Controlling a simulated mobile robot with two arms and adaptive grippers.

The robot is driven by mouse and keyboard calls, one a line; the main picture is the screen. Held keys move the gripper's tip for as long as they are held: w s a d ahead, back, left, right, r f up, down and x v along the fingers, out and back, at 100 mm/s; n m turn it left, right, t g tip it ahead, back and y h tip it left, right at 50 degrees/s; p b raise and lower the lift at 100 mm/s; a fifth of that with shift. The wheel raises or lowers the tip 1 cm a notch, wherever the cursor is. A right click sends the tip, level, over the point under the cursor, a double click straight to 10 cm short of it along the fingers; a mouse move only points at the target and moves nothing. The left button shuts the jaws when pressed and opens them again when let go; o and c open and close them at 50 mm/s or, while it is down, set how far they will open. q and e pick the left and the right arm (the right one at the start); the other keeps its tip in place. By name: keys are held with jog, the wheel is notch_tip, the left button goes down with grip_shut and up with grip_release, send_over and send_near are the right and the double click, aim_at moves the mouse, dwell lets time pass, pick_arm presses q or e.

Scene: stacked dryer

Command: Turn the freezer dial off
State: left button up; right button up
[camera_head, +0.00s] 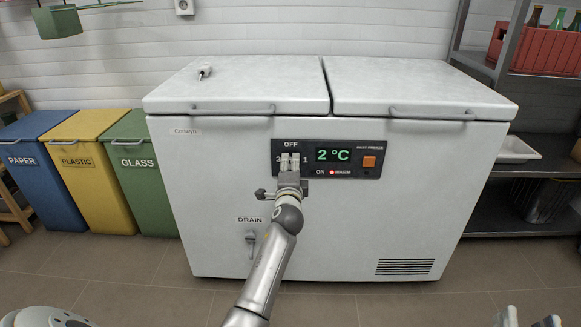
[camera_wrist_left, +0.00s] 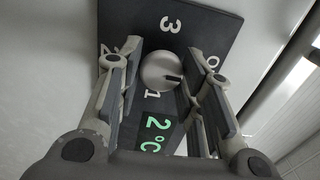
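The white chest freezer (camera_head: 340,220) has a dark control panel (camera_head: 345,172) on its front. My left gripper (camera_head: 290,160) is at the panel and hides the dial in the head view. In the left wrist view, the round pale dial (camera_wrist_left: 162,74) lies between the two fingers of my left gripper (camera_wrist_left: 162,62). The fingers are open on either side of it, with narrow gaps. The dial's dark mark points right, toward the partly hidden OFF lettering (camera_wrist_left: 213,63). My right gripper (camera_head: 531,320) shows only two separated fingertips at the bottom right edge; it looks open.
The panel's green display (camera_head: 333,155) reads 2 °C, beside an orange button (camera_head: 369,162). A drain handle (camera_head: 251,243) sits lower on the freezer front. Blue, yellow and green bins (camera_head: 141,190) stand left. Metal shelving (camera_head: 515,90) stands right. The floor in front is clear.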

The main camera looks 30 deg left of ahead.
pick_arm(q)
jog(key=o, duration=0.3)
jog(key=v, duration=1.2)
dwell(0.4)
